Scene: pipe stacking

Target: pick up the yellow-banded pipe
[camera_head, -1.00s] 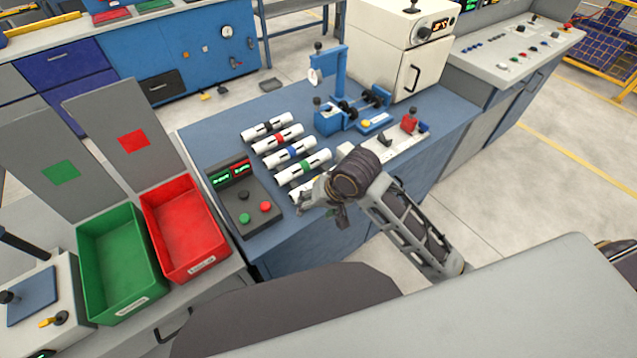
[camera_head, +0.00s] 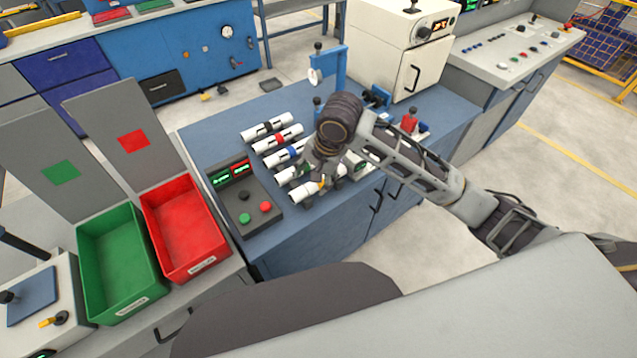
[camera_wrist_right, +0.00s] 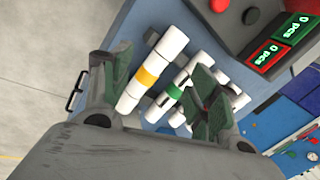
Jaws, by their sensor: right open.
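The yellow-banded pipe (camera_head: 307,191) is white and lies at the near end of a row of pipes on the blue bench, partly covered by my gripper. In the right wrist view the yellow-banded pipe (camera_wrist_right: 168,45) runs between the two fingers, closer to the left one. My right gripper (camera_head: 324,175) is open above it, and its spread fingers also show in the wrist view (camera_wrist_right: 163,86). I cannot tell whether a finger touches the pipe. My left gripper is not in view.
The green-banded pipe (camera_wrist_right: 174,91) lies right beside the yellow-banded one. Blue-, red- and black-banded pipes lie farther back. A button box (camera_head: 246,207) stands left of the row. A green bin (camera_head: 118,262) and a red bin (camera_head: 186,235) are at left.

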